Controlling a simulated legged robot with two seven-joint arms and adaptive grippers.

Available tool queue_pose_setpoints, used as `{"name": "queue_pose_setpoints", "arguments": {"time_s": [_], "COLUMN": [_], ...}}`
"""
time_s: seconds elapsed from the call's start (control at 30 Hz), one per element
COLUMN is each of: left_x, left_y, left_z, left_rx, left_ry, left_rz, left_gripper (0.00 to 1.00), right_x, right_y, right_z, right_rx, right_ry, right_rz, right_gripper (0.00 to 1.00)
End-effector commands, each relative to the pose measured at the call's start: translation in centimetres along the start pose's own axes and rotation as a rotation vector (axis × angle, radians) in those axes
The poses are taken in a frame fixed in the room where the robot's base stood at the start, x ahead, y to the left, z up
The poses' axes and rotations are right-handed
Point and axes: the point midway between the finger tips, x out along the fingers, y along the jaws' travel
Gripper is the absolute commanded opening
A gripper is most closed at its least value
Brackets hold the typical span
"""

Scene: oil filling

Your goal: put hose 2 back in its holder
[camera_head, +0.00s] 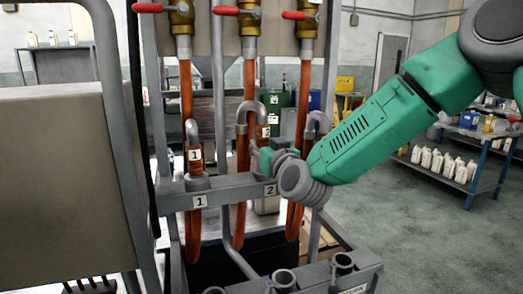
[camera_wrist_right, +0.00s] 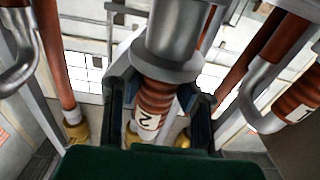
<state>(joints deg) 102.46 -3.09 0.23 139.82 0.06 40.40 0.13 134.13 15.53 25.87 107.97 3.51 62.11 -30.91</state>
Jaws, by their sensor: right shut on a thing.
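Hose 2 is an orange hose with a grey hooked nozzle (camera_head: 243,115) in the head view, standing roughly upright above the rail. My right gripper (camera_head: 264,158) reaches it from the right. In the right wrist view my right gripper (camera_wrist_right: 158,112) is shut around the ribbed orange grip of hose 2 (camera_wrist_right: 154,94), which bears a "2" label; a wide grey metal collar is at one end of the grip. The holder rail (camera_head: 230,190) carries the "2" label below my gripper. The holder cup there is hidden by my gripper. My left gripper is not in view.
Hose 1 (camera_head: 194,155) stands in its holder cup to the left. A third hooked nozzle (camera_head: 316,125) is to the right, partly behind my arm. Red-handled valves (camera_head: 250,14) hang above. Open cups (camera_head: 282,280) line the lower front rail. A grey cabinet (camera_head: 55,190) blocks the left.

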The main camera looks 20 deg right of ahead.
Motion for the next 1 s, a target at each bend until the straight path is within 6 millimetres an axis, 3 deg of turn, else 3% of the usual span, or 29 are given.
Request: {"name": "queue_pose_setpoints", "arguments": {"time_s": [0.03, 0.6, 1.0], "left_x": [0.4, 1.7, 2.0], "left_y": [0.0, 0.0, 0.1], "left_z": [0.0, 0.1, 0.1], "left_rx": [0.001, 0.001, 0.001], "left_ry": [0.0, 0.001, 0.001], "left_rz": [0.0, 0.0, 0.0], "left_gripper": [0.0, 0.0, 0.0], "right_x": [-0.1, -0.2, -0.3], "right_y": [-0.3, -0.3, -0.3], "right_z": [0.8, 2.6, 3.0], "right_rx": [0.002, 0.002, 0.002], "right_ry": [-0.013, -0.01, -0.008], "right_rz": [-0.01, -0.006, -0.007], "right_gripper": [0.0, 0.0, 0.0]}}
